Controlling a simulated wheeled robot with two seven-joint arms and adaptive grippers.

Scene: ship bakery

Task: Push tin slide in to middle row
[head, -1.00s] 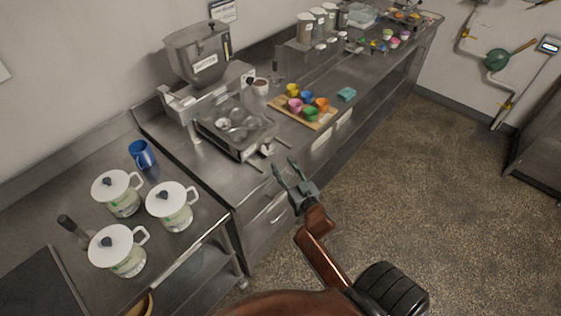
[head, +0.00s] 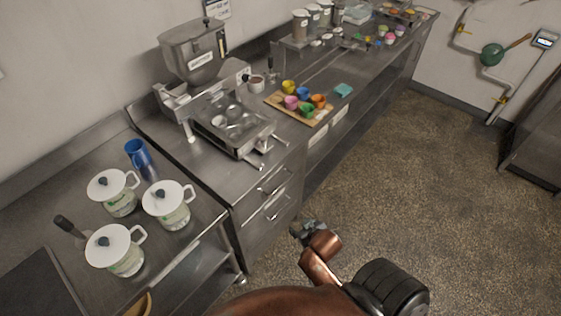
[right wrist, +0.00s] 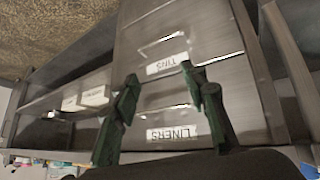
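The metal tin slide (head: 243,147) is under the hopper machine (head: 196,52) on the steel counter in the head view. Several round tins (head: 232,112) show in it, and handle-like bars stick out at its front. How far in it sits, and which row is under the hopper, I cannot tell. My right gripper (head: 302,229) is below and in front of the slide, out past the counter's front by the drawers, touching nothing that I can see. In the right wrist view its green fingers (right wrist: 160,75) are apart with nothing between them. My left gripper is not in view.
Drawers labelled TINS (right wrist: 167,64) and LINERS (right wrist: 172,134) face my right wrist, seen upside down. A wooden board (head: 279,104) with colourful cups stands right of the machine. The floor (head: 420,190) is clear.

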